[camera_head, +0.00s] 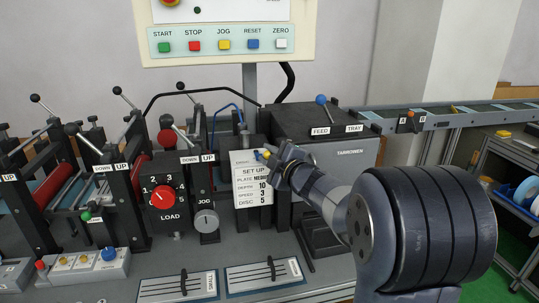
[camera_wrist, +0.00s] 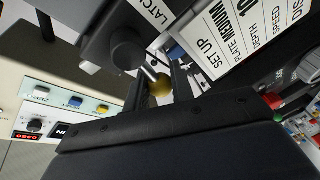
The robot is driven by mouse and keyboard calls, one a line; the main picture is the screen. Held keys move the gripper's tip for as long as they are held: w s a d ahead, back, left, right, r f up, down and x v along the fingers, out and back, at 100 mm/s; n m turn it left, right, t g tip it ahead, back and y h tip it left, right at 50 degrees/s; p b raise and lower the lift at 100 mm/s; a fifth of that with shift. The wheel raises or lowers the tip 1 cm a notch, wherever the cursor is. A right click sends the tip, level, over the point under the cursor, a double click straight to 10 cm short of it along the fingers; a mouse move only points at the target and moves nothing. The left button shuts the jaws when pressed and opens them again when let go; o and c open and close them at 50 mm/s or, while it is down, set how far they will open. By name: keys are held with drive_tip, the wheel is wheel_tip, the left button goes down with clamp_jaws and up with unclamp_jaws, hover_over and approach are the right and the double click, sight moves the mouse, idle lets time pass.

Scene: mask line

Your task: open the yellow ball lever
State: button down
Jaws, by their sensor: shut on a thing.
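The yellow ball (camera_wrist: 160,86) of the lever sits between the two fingers of my gripper (camera_wrist: 158,80) in the wrist view. A short silver rod joins the ball to a dark round hub (camera_wrist: 127,48). My gripper is shut on the ball. In the head view my gripper (camera_head: 276,157) reaches in from the right beside the white SET UP card (camera_head: 252,182). A LATCH label (camera_wrist: 152,12) is close to the lever in the wrist view.
A dark machine box (camera_head: 325,125) with FEED and TRAY labels and a blue ball lever (camera_head: 321,100) stands behind my gripper. A LOAD dial (camera_head: 163,197) and a JOG dial (camera_head: 206,220) are to the left. A button panel (camera_head: 225,32) hangs above.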

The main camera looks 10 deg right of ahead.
drive_tip(key=shift+f+n, duration=0.15)
drive_tip(key=shift+n, duration=0.25)
drive_tip(key=c, duration=1.3)
unclamp_jaws()
drive_tip(key=shift+s, duration=0.15)
drive_tip(key=v, duration=1)
drive_tip(key=shift+s+d+b, duration=0.1)
drive_tip(key=shift+s+b, duration=0.15)
drive_tip(key=shift+b, duration=0.05)
